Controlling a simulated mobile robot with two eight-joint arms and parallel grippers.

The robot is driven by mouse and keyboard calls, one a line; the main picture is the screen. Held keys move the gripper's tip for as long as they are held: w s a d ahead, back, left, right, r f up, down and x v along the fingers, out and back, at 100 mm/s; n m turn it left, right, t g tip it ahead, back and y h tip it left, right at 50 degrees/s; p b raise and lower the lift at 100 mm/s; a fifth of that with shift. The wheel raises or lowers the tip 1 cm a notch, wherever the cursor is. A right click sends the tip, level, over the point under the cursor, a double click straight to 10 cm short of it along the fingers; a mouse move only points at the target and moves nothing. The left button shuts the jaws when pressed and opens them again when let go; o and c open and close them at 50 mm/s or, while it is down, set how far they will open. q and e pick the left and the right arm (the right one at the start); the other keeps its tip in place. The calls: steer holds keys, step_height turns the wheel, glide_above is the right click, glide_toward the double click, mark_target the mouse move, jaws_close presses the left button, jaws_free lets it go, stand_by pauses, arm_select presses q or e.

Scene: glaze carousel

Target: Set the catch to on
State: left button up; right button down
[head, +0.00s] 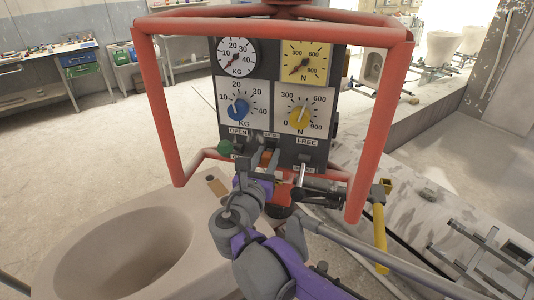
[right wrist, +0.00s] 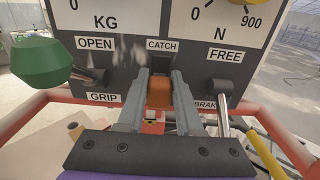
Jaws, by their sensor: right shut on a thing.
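The catch (right wrist: 159,92) is a small orange-brown rocker or tab under the CATCH label (right wrist: 163,45) on the dark control panel (head: 340,75). My right gripper (right wrist: 161,80) reaches it from the front, with one grey finger on each side, and is shut on it. In the head view, my right gripper (head: 258,158) is at the panel's lower middle and hides most of the catch. No on or off mark shows, so I cannot tell the catch's setting. My left gripper is not in view.
A green-knobbed lever (right wrist: 45,63) by OPEN/GRIP is close left. A metal lever (right wrist: 224,112) by FREE/BRAKE is close right. A red tube frame (head: 378,115) surrounds the panel. A beige basin (head: 75,215) stands at lower left.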

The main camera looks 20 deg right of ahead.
step_height(320, 180, down, 3)
steer(key=shift+f+b, duration=0.15)
steer(key=shift+b, duration=0.35)
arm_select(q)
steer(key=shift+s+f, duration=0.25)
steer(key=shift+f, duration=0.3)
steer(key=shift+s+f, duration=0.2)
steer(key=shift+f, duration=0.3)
arm_select(e)
steer(key=c, duration=0.6)
jaws_free()
steer(key=shift+o, duration=0.2)
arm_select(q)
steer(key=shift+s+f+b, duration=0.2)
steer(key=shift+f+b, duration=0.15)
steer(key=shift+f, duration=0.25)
arm_select(e)
steer(key=v, duration=1)
steer(key=shift+s+a, duration=0.2)
steer(key=shift+s, duration=0.15)
